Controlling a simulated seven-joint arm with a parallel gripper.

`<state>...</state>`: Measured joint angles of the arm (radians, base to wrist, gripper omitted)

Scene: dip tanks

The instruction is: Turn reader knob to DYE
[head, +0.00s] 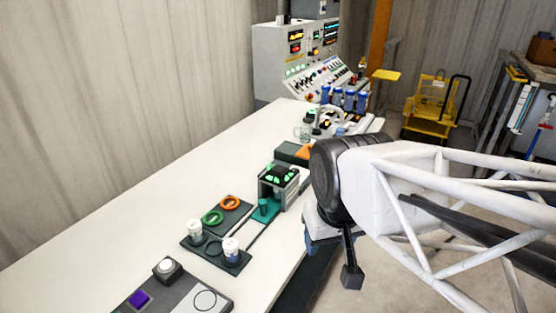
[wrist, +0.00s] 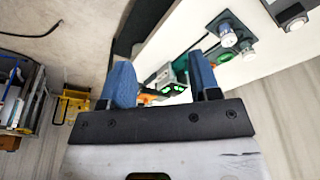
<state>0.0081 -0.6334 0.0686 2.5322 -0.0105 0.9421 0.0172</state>
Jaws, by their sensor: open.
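The reader (head: 279,186) appears to be the grey box with green lit displays on the white bench, right of the rings and jars. A teal base with a short dark teal post (head: 264,206) stands at its front; I cannot make out a separate knob or any DYE marking. In the wrist view the reader (wrist: 180,84) shows small between the fingers, some way beyond them. My gripper (wrist: 160,61) is open and empty, its two blue fingers apart. In the head view my wrist hangs off the bench's right edge, with the fingers mostly hidden, apart from the reader.
A green ring (head: 212,217), an orange ring (head: 230,202) and two white-capped jars (head: 231,250) sit on dark plates. A button box (head: 167,269) is nearer. A control console (head: 295,55) and blue-capped bottles (head: 349,99) stand at the far end. The bench's left side (head: 130,215) is clear.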

